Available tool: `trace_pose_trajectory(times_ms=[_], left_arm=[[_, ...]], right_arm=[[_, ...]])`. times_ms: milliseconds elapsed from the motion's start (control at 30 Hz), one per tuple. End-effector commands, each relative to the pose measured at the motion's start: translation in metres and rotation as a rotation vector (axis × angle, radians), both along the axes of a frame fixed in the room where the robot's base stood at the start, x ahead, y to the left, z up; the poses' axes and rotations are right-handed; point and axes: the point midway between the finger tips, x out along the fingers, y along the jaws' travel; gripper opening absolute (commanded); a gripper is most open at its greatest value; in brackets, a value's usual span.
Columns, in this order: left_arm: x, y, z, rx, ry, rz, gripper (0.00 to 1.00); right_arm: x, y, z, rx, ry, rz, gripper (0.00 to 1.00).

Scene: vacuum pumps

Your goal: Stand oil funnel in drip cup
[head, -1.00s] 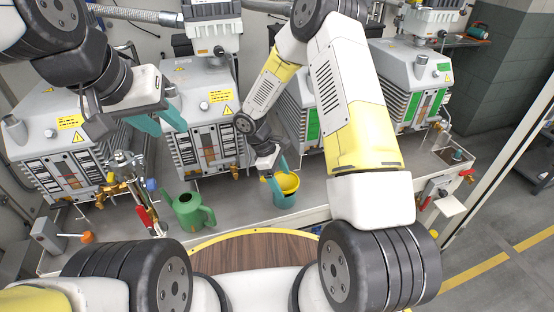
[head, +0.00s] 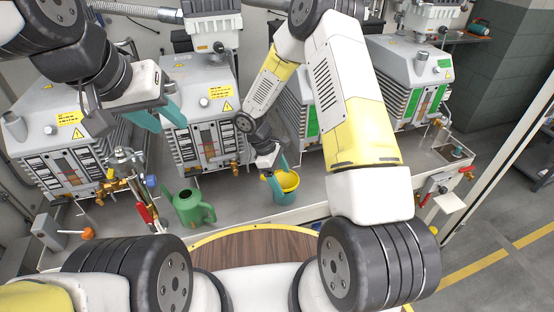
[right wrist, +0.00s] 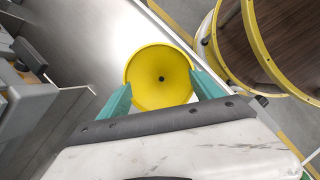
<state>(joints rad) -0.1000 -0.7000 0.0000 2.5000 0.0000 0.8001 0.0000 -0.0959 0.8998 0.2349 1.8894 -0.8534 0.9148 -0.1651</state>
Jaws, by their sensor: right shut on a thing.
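My left gripper (head: 168,126) is open and empty above the bench at the left.
A green watering can (head: 190,208) stands left of the cup. Grey pumps (head: 200,130) line the back. A valve with a red handle (head: 146,212) stands at the left. A round wooden top with yellow edge (head: 260,250) lies in front.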

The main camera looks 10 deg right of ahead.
Motion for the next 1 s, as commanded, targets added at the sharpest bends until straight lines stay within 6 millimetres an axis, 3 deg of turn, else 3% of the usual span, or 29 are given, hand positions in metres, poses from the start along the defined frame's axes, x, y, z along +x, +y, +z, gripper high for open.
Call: trace_pose_trajectory(times_ms=[267,300,400,700,1000], left_arm=[[0.000,0.000,0.000,0.000,0.000,0.000,0.36],[0.000,0.000,0.000,0.000,0.000,0.000,0.36],[0.000,0.000,0.000,0.000,0.000,0.000,0.36],[0.000,0.000,0.000,0.000,0.000,0.000,0.36],[0.000,0.000,0.000,0.000,0.000,0.000,0.36]], right_arm=[[0.000,0.000,-0.004,0.000,0.000,0.000,0.36],[0.000,0.000,-0.004,0.000,0.000,0.000,0.83],[0.000,0.000,-0.004,0.000,0.000,0.000,1.00],[0.001,0.002,0.001,0.000,-0.002,0.001,1.00],[0.009,0.019,0.044,0.002,-0.004,0.000,1.00]])
